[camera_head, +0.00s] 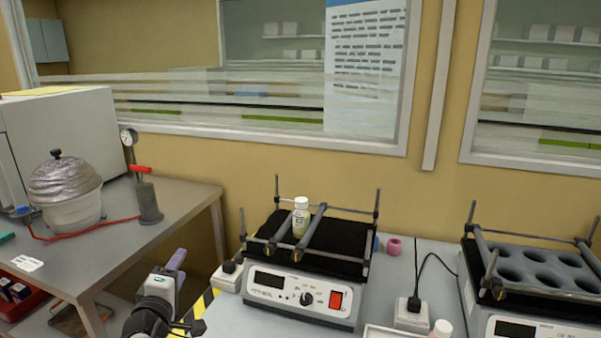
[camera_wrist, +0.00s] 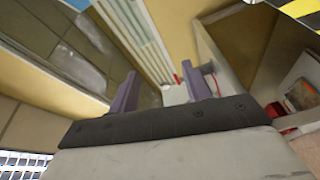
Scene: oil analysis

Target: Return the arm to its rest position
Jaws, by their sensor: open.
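My gripper (camera_head: 178,262) shows at the lower left in the head view, in front of the gap between the left table and the shaker bench. In the wrist view its two purple-grey fingers (camera_wrist: 163,92) stand wide apart with nothing between them. The gripper is open and empty. My arm's wrist shows just below it in the head view. A small white-capped bottle (camera_head: 301,217) stands upright between the bars of the left shaker (camera_head: 304,290), well to the right of my gripper and apart from it.
A second shaker (camera_head: 520,290) with round wells stands at the right. The left table (camera_head: 185,205) carries a foil-covered pot (camera_head: 68,190), a gauge with a dark cylinder (camera_head: 148,200) and a white box-like machine (camera_head: 70,130).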

